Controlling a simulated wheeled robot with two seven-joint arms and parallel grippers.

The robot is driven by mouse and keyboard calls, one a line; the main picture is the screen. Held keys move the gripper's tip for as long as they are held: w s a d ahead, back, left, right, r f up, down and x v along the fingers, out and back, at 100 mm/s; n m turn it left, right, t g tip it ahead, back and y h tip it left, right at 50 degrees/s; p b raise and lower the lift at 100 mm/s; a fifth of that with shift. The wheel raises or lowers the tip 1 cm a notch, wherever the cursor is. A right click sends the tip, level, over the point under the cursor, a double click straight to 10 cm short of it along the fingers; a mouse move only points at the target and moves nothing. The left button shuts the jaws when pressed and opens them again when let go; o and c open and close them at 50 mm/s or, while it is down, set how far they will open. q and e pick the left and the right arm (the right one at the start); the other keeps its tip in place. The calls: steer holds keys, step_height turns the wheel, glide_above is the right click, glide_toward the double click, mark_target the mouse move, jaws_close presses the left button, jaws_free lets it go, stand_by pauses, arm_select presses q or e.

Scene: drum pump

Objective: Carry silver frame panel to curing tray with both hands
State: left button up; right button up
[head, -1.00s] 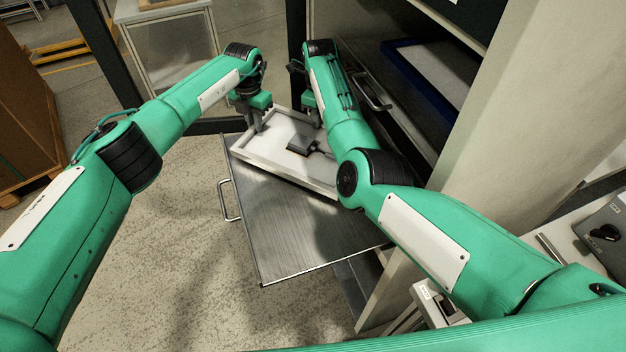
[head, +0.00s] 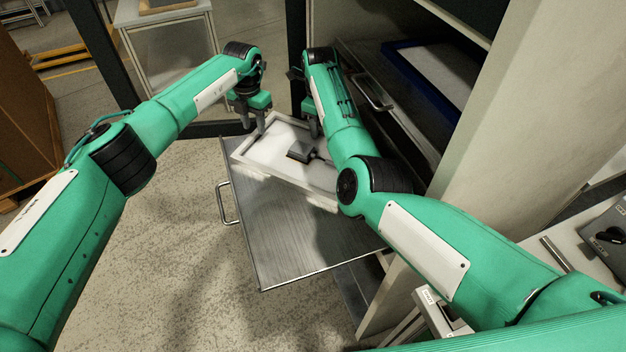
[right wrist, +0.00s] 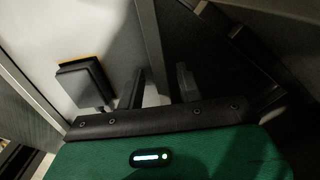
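The silver frame panel (head: 252,162) is a pale shallow rectangular frame with a white inside and a dark block with a handle in it. It lies on the far part of the pulled-out metal tray (head: 290,240), which I take for the curing tray. My left gripper (head: 254,122) points down at the panel's far left corner, its fingers spread apart around the rim. My right gripper (right wrist: 162,85) is at the panel's far side, largely hidden by my forearm in the head view. In the right wrist view, its fingers stand apart on both sides of the rim (right wrist: 152,45).
The tray has a wire handle (head: 225,202) on its left side. A dark cabinet with a blue-edged tray (head: 440,85) stands at right, beside a pale post (head: 530,110). A small stand (head: 170,50) is behind. The near half of the metal tray is bare.

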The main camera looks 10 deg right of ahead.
steer(key=shift+r, duration=0.1)
arm_select(q)
step_height(320, 180, up, 10)
arm_select(e)
step_height(320, 180, up, 12)
stand_by(0.4)
arm_select(q)
steer(key=shift+s+a+f, duration=0.1)
steer(key=shift+f, duration=0.05)
arm_select(e)
steer(key=shift+s+a+f, duration=0.1)
steer(key=shift+f, duration=0.1)
